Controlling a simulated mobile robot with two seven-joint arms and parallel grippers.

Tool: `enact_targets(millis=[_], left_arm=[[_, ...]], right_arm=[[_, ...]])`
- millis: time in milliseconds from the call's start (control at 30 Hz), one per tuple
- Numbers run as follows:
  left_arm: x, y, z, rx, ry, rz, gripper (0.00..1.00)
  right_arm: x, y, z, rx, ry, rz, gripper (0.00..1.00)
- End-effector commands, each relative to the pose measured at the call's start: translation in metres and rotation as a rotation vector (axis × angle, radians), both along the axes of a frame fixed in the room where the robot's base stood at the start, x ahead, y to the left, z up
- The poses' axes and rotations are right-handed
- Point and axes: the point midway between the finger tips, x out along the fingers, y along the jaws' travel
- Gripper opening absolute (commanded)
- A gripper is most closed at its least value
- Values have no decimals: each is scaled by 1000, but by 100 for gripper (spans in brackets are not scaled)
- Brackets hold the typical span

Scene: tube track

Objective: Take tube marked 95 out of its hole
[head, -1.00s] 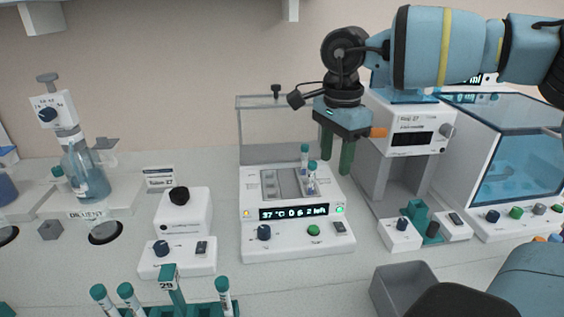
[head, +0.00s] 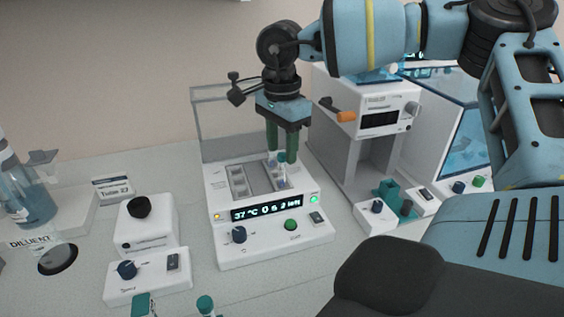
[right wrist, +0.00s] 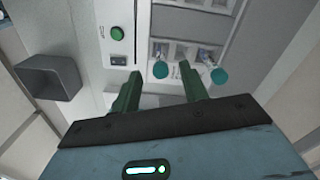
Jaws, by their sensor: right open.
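Two teal-capped tubes stand in the holes of the white heater block (head: 225,245) in the head view; the front one (head: 282,181) and the rear one (head: 281,157) are close together at its right side. No mark 95 can be read on either. My right gripper (head: 287,158) is open, pointing down above the tubes, and its fingers partly overlap them. In the right wrist view, one teal cap (right wrist: 160,69) appears between the two green fingertips (right wrist: 160,74). The other cap (right wrist: 219,76) lies outside the right finger. My left gripper is not in view.
A clear upright lid (head: 222,105) stands behind the block. A tall white device (head: 385,110) with an orange handle is close on the right. A white box with a black knob (head: 145,225) is on the left. A grey open bin (right wrist: 48,77) shows in the right wrist view.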

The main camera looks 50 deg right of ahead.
Motion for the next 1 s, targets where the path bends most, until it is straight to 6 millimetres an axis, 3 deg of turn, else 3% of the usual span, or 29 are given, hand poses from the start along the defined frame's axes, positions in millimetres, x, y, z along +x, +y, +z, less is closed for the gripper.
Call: enact_targets(millis=[433,767,1000], left_arm=[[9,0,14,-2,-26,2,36],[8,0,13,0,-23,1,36],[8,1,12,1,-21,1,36]], right_arm=[[0,-2,-46,1,1,0,44],[0,-2,-51,1,-1,0,44],[0,-2,-51,0,-1,0,12]])
